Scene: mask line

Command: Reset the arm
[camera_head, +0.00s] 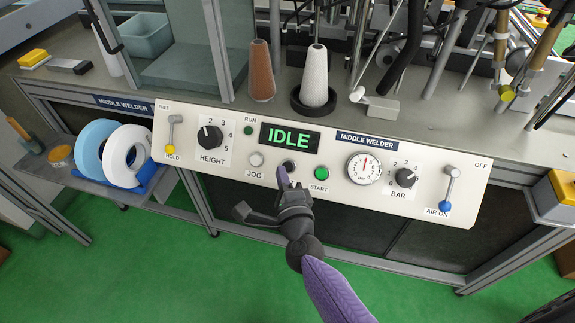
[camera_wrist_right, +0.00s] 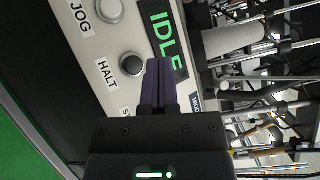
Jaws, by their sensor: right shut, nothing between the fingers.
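My right gripper (camera_head: 284,178) is in front of the white control panel (camera_head: 330,205), at the dark HALT button (camera_head: 289,166). Its purple fingers are shut with nothing between them. In the right wrist view the closed fingers (camera_wrist_right: 158,68) point at the panel beside the dark HALT button (camera_wrist_right: 132,64). I cannot tell whether the fingertips touch the panel. My left gripper is not in view.
The panel has an IDLE display (camera_head: 290,137), a green START button (camera_head: 321,173), a JOG button (camera_head: 256,159), knobs, a gauge (camera_head: 364,168) and two levers. Thread cones (camera_head: 314,78) and rods stand behind. Tape rolls (camera_head: 125,155) sit on the left shelf. Green floor lies below.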

